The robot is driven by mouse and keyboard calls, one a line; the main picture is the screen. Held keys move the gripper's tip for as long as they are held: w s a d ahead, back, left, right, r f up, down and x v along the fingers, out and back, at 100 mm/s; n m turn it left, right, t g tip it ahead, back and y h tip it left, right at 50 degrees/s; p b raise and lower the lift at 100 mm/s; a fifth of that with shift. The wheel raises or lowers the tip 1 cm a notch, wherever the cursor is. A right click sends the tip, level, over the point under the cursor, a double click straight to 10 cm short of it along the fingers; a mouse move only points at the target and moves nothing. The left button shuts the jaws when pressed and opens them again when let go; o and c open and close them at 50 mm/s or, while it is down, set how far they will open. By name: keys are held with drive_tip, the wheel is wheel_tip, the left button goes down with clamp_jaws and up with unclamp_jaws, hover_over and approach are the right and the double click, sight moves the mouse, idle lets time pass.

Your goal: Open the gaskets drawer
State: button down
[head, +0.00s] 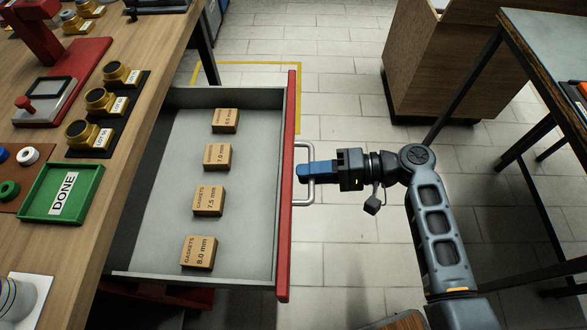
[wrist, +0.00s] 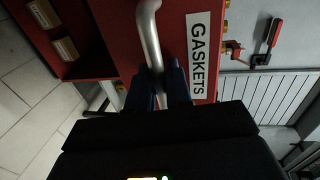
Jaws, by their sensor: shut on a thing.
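The gaskets drawer (head: 245,180) is pulled out from under the wooden workbench, with a grey inside and a red front (head: 284,240). Several cardboard gasket boxes lie in it, among them one marked 8.0 mm (head: 198,252). My gripper (head: 308,172) is at the right of the drawer front, its blue fingers shut on the metal handle (head: 299,147). In the wrist view the handle (wrist: 150,35) runs between the fingers (wrist: 160,92), beside the white GASKETS label (wrist: 197,55) on the red front.
The workbench (head: 120,190) carries a green DONE tray (head: 40,207) and several brass parts on black stands. A wooden cabinet (head: 440,65) stands at the back right, and a dark-legged table (head: 545,50) at the right.

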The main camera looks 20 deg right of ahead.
drive_tip(key=shift+s+d, duration=0.1)
drive_tip(key=shift+d, duration=0.2)
drive_tip(key=c, duration=1.2)
unclamp_jaws()
drive_tip(key=b+v, duration=0.1)
drive_tip(key=v, duration=0.6)
drive_tip(key=shift+s+d, duration=0.1)
drive_tip(key=shift+d, duration=0.2)
